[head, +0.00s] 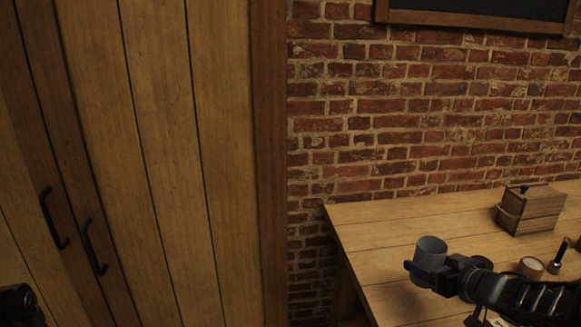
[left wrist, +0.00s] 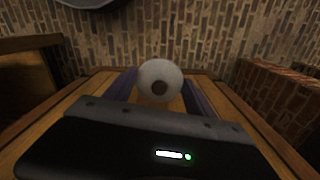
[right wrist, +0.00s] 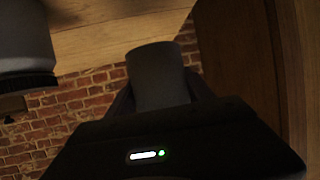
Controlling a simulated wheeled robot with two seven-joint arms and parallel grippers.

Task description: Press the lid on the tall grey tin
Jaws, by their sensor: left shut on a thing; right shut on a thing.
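The tall grey tin (head: 431,253) is near the table's left part in the head view, upright, and its top looks open. My right gripper (head: 432,272) is shut on it from the right. In the right wrist view, the tin (right wrist: 158,78) sits between my right gripper's fingers (right wrist: 160,95). In the left wrist view, my left gripper (left wrist: 160,92) is shut on a pale round thing with a dark centre, which looks like the lid (left wrist: 160,72). The lid does not show in the head view, and my left fingers are out of that view.
The wooden table (head: 385,235) holds a wooden box (head: 530,210), a small jar with a pale top (head: 531,267) and a dark upright tool (head: 557,258). A grey jar with a black rim (right wrist: 25,50) stands beside the tin. Wooden doors (head: 160,150) stand left; a brick wall (head: 400,120) stands behind.

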